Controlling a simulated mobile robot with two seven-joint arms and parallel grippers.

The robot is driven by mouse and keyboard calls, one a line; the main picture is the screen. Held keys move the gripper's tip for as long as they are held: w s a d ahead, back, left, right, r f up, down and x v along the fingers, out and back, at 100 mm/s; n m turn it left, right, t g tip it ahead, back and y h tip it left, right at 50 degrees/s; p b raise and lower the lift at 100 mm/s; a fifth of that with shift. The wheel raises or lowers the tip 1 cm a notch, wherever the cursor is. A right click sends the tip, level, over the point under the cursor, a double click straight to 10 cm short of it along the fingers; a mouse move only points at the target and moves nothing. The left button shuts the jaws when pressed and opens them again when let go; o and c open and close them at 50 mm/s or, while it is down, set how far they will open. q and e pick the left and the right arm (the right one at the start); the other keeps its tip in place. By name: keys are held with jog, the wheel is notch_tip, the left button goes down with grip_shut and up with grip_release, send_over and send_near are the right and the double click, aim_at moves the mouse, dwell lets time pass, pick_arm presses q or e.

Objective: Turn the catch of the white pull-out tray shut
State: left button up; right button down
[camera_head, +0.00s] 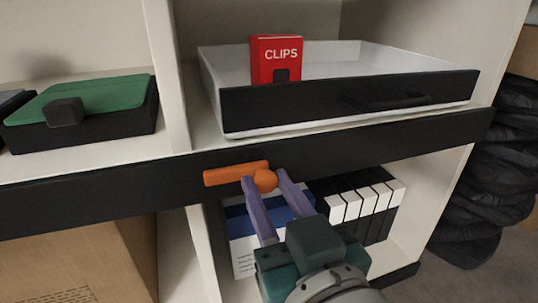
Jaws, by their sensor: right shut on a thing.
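The white pull-out tray (215,75) has a black front panel with a dark handle (390,103), and sits on the upper shelf at the right. Its catch (228,174) is an orange bar on the black shelf edge below the tray. The bar lies nearly level, tilted slightly up to the right, with an orange ball knob (265,181) at its right end. My right gripper (265,180) comes from below, with its two purple fingers on either side of the knob, shut on it. My left gripper is not in view.
A red CLIPS box (277,57) stands in the tray. A dark box with a green top (85,102) sits in the left bay. Blue-white boxes (238,232) and several black-and-white binders (362,198) stand on the lower shelf. Stacked black bundles (490,165) lie at the right.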

dwell(0.4)
jog(key=m+p, duration=0.1)
jog(key=m, duration=0.3)
jog(key=m+p, duration=0.1)
jog(key=m, duration=0.3)
jog(key=shift+m, duration=0.3)
jog(key=m, duration=0.8)
jog(key=shift+m, duration=0.3)
jog(key=shift+a+m, duration=0.1)
jog(key=shift+m, duration=0.2)
jog(key=c, duration=0.6)
grip_release()
